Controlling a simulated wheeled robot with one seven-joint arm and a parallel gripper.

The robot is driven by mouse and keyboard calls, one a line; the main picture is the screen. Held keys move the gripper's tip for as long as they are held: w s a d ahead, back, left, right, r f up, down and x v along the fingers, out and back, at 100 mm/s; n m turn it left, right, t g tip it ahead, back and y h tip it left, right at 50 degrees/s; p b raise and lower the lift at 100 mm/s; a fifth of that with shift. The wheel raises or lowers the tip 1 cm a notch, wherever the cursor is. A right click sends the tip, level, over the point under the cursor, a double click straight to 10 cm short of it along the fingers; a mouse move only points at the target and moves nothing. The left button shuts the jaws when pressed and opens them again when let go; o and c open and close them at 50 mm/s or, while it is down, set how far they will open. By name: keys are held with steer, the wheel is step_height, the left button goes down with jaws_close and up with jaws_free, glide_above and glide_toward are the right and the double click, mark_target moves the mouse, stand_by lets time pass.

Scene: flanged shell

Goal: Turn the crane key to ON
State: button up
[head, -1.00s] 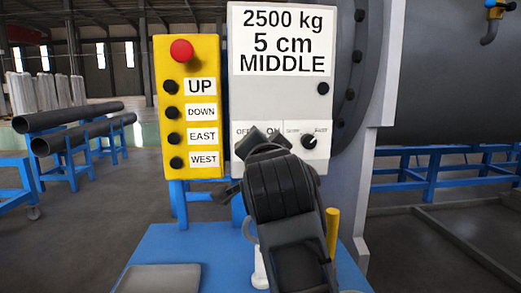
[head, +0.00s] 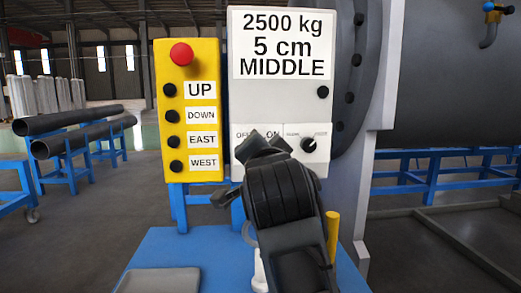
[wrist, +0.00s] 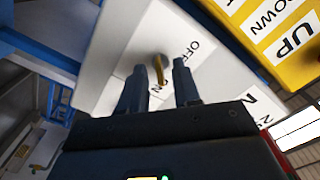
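The crane key (wrist: 159,70) is a small brass-coloured key standing out of the pale control box (head: 270,102). In the wrist view it shows between the two dark fingers of my gripper (wrist: 158,67), with a gap visible to each side. My gripper is open around the key. The OFF label (wrist: 195,47) lies beyond the right finger. The key's exact angle is hard to read.
A yellow button panel (head: 190,110) with a red knob (head: 182,54) stands left of the box. A black selector dial (head: 309,145) is close to the right of my gripper. A blue table (head: 165,248) with a grey tray (head: 160,281) is below.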

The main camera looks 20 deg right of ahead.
steer(key=v, duration=0.7)
steer(key=shift+s, duration=0.2)
steer(key=shift+s+a, duration=0.1)
